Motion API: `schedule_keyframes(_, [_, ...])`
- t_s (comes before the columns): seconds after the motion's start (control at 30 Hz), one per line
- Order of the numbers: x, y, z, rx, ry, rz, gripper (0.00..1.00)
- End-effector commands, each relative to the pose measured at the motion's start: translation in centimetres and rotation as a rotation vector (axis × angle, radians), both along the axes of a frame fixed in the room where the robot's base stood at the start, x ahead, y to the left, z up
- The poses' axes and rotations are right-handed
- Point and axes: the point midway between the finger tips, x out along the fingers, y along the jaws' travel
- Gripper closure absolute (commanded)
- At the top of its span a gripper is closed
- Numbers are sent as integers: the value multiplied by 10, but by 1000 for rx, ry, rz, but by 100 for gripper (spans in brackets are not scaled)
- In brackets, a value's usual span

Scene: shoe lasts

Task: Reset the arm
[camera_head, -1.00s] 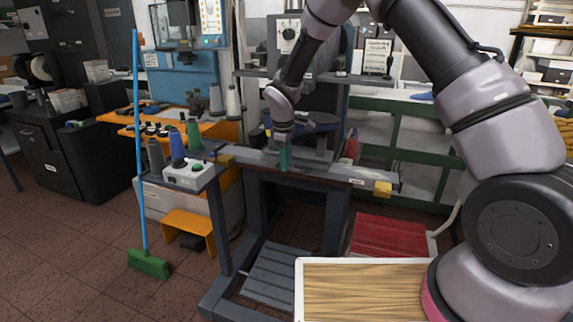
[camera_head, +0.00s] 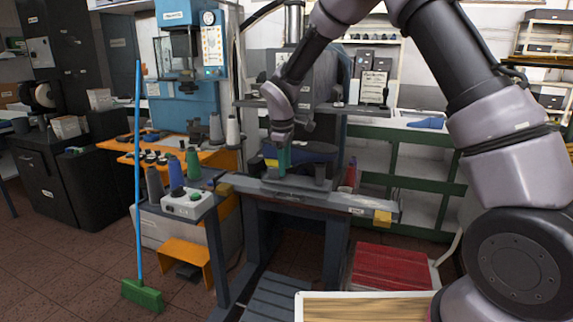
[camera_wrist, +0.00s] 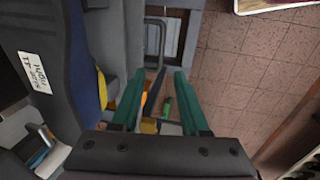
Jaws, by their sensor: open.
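My gripper (camera_head: 284,160) hangs from my arm over the dark machine bench (camera_head: 340,200), in front of the press. Its two teal fingers show apart in the wrist view (camera_wrist: 160,95), with nothing held between them. Past the fingers lie a dark bar and, far below, the tiled floor. A dark blue, shoe-like form (camera_head: 308,148) is on the machine behind the gripper in the head view; the gripper hides part of it.
A control box (camera_head: 188,203) and thread cones (camera_head: 193,163) stand left of the bench. A blue-handled broom (camera_head: 138,180) stands further left. A red stack (camera_head: 390,270) and a wooden-topped tray (camera_head: 365,308) are in front on the right.

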Motion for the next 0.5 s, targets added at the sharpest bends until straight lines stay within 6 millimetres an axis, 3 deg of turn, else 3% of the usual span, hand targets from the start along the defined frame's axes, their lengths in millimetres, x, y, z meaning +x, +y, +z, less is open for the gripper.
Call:
schedule_keyframes(0.23, [-15,-73,95,108,-63,-286,55])
schedule_keyframes(0.5, [-78,-170,191,291,-136,-697,55])
